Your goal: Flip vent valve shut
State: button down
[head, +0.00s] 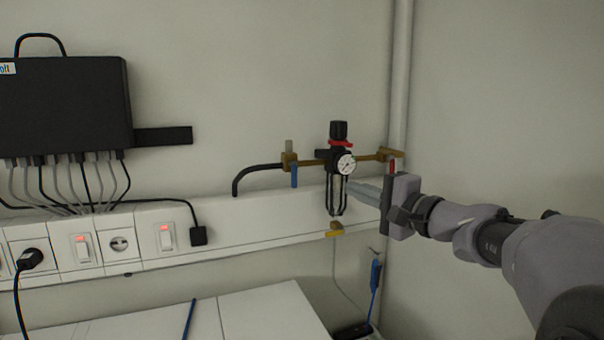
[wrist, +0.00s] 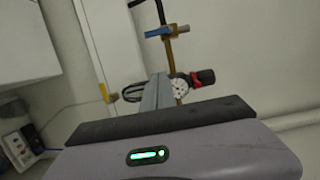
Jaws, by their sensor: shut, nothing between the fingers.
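Three small lever valves show on the brass air line in the head view, and no label tells which is the vent valve. A blue lever (head: 294,176) hangs down left of the regulator, across the pipe; it also shows in the wrist view (wrist: 159,33). A red lever (head: 392,167) hangs down at the right end, close to my gripper's body. A yellow lever (head: 335,229) lies roughly level under the regulator bowl; it also shows in the wrist view (wrist: 103,92). My gripper (head: 352,187) is shut and empty, its fingers pointing left beside the regulator bowl. Contact cannot be told.
The regulator (head: 338,132) has a black knob, red ring and round gauge (head: 346,164). A white trunking (head: 270,225) with switches and sockets runs along the wall. A grey pipe (head: 400,70) rises near the corner. A black box (head: 70,103) with cables hangs left.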

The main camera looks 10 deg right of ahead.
aim_at(293, 174)
jog(key=w+a+p, duration=0.4)
jog(key=w+a, duration=0.4)
jog(key=shift+w, duration=0.2)
dwell(0.3)
jog(key=shift+s+a+f, duration=0.1)
jog(key=shift+a+f, duration=0.05)
jog(key=shift+a, duration=0.05)
jog(key=shift+a+f+m+b, duration=0.15)
jog(key=shift+m+b, duration=0.45)
jog(key=shift+b, duration=0.35)
